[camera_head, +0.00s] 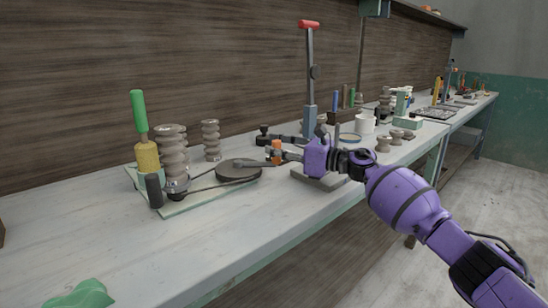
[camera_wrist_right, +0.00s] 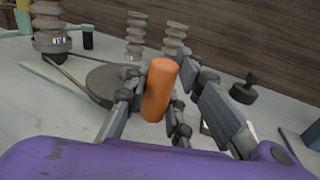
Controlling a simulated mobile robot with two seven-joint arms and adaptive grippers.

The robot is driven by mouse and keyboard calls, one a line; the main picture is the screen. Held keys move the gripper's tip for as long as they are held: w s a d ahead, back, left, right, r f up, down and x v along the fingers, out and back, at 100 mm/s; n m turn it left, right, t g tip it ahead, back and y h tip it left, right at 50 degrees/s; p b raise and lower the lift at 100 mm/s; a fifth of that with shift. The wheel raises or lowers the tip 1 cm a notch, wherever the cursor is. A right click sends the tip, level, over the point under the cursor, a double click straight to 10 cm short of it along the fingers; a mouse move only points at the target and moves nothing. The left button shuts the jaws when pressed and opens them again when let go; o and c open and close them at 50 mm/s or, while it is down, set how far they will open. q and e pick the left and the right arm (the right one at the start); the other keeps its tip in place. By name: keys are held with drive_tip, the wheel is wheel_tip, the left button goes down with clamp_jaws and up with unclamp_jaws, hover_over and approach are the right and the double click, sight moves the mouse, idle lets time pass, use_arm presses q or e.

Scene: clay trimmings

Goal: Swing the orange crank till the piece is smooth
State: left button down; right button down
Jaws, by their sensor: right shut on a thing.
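The orange crank handle (camera_head: 277,148) stands upright at the right end of a dark bar over a round dark disc (camera_head: 238,170). My purple right gripper (camera_head: 282,156) reaches in from the right, with its fingers around the handle. In the right wrist view the orange handle (camera_wrist_right: 160,88) stands between the fingers of my right gripper (camera_wrist_right: 155,105), which is shut on it. A belt runs from the disc to the base of a ribbed grey-brown clay piece (camera_head: 174,150) on a pale green board (camera_head: 205,192). My left gripper is out of view.
A second ribbed piece (camera_head: 210,140) is behind the disc. A red-topped lever stand (camera_head: 310,80) rises behind my gripper. The bench front left is mostly clear.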

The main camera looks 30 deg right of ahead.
drive_tip(key=shift+w+d+r, duration=0.15)
drive_tip(key=shift+w+d, duration=0.5)
drive_tip(key=c, duration=1.5)
unclamp_jaws()
drive_tip(key=shift+s+d, duration=0.15)
drive_tip(key=shift+d, duration=0.05)
drive_tip(key=shift+c, duration=0.2)
drive_tip(key=shift+a, duration=0.1)
drive_tip(key=shift+a, duration=0.1)
drive_tip(key=shift+s+f, duration=0.2)
drive_tip(key=v, duration=1.1)
drive_tip(key=shift+s+d+r, duration=0.1)
drive_tip(key=shift+s+d, duration=0.15)
